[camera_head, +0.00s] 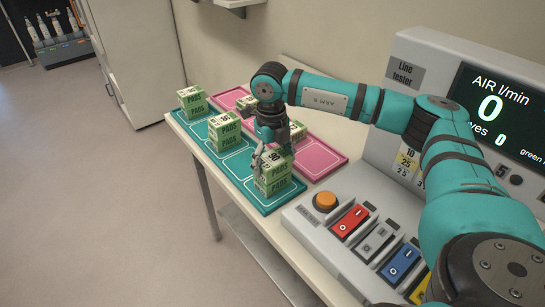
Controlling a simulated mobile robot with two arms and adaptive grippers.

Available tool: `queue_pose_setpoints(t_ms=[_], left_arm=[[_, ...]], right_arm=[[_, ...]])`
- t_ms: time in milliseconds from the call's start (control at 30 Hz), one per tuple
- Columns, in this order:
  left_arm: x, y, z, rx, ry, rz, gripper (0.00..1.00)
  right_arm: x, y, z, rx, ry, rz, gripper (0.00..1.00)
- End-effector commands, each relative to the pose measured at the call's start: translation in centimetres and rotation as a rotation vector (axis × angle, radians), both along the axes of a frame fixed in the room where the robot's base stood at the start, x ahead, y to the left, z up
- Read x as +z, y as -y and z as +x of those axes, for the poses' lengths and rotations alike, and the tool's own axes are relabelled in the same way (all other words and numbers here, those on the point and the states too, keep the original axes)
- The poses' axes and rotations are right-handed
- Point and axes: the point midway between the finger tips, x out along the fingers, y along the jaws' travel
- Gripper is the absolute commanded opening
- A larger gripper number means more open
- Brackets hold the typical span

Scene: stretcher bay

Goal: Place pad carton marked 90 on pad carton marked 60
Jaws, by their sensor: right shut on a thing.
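My right gripper (273,150) reaches down from above and is shut on a green and white pad carton (272,182) at the near end of the teal mat (262,206). Its mark looks like 90. I cannot tell whether this carton touches the mat. A second pad carton (225,134) stands upright mid-mat, and a third (192,104) stands at the far end; their marks are too small to read surely. Another carton (246,104) stands on the pink mat (318,160), partly hidden by my arm. My left gripper is out of view.
The grey line tester (420,75) with its screen and coloured switches stands to the right, close to the mats. The table's left edge (205,172) runs close along the teal mat. Part of the pink mat is bare. A white cabinet (140,55) stands beyond the table.

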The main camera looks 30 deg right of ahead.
Motion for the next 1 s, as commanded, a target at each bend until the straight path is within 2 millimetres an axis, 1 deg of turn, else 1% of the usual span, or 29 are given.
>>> queue_pose_setpoints(t_ms=[67,300,400,433,567,833,900,967,1000], left_arm=[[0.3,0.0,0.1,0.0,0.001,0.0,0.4],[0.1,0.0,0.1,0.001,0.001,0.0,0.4],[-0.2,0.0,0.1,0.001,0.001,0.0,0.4],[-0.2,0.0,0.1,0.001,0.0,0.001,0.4],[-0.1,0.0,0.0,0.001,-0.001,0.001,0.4],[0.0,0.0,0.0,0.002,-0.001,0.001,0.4],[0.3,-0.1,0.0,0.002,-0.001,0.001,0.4],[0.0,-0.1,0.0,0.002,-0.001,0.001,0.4],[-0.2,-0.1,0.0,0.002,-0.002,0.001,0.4]], right_arm=[[-0.3,0.0,0.0,0.0,0.002,0.0,0.41],[-0.5,0.0,0.1,0.0,0.003,0.0,0.41],[-0.8,0.0,0.1,0.0,0.003,0.0,0.41],[-0.9,0.0,0.0,0.0,0.002,0.0,0.82],[-0.8,0.0,0.0,0.0,0.002,0.0,0.99],[-0.7,0.0,0.0,0.0,0.002,0.0,1.0],[-0.3,0.0,0.1,-0.001,0.002,0.0,1.0],[0.0,-0.1,0.1,-0.001,0.004,0.001,1.0],[0.5,-0.1,0.1,-0.001,0.004,0.001,1.0]])
